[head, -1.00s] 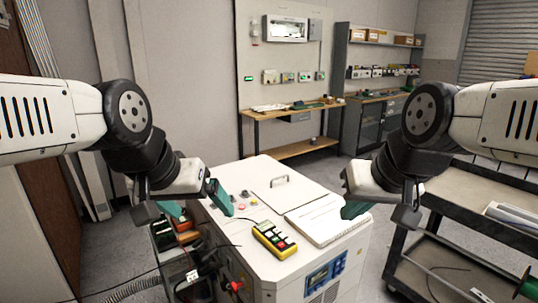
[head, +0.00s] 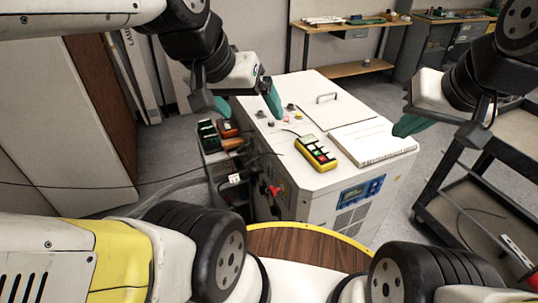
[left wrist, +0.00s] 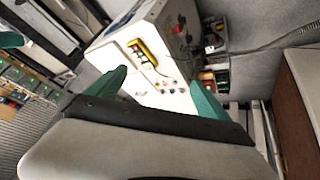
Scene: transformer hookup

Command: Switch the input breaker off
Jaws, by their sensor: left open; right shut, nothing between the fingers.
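A white cabinet (head: 310,185) stands in front of me. A red rotary handle (head: 274,191) is on its left-facing side. Small buttons and a red knob (head: 287,121) are on its top. I cannot tell which control is the input breaker. My left gripper (head: 248,104) is open and empty above the top's left edge, apart from the handle. In the left wrist view its fingers (left wrist: 158,88) are spread with the cabinet top (left wrist: 130,35) beyond. My right gripper (head: 400,129) is shut and empty above the top's right edge.
A dark cart (head: 470,205) stands at right; a workbench (head: 345,70) is behind.

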